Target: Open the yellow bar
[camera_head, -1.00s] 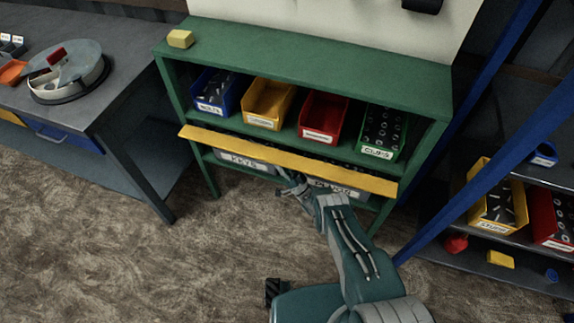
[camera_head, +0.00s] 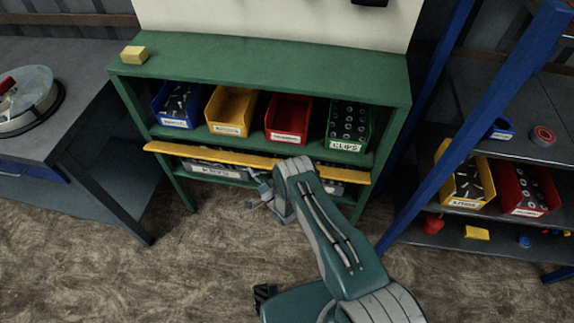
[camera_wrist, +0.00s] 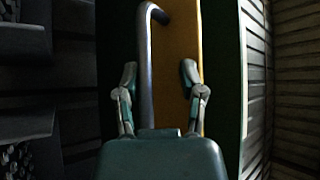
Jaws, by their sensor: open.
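The yellow bar (camera_head: 215,155) runs across the front of the green shelf unit (camera_head: 250,62), just below the upper row of bins. In the camera_head view my forearm hides part of it. In the camera_wrist view the bar (camera_wrist: 185,30) runs up the picture, with a bent grey metal handle (camera_wrist: 145,65) along its left side. My gripper (camera_wrist: 158,75) is open, with one finger on each side of the handle and the near part of the bar. I cannot tell whether the fingers touch either. In the camera_head view my gripper (camera_head: 260,190) is low in front of the bar.
Blue (camera_head: 178,105), yellow (camera_head: 230,110), red (camera_head: 288,118) and green (camera_head: 348,125) bins stand above the bar, and grey bins (camera_head: 212,169) below it. A workbench (camera_head: 75,120) is at left. A blue post (camera_head: 480,125) and another rack are at right. The floor in front is open.

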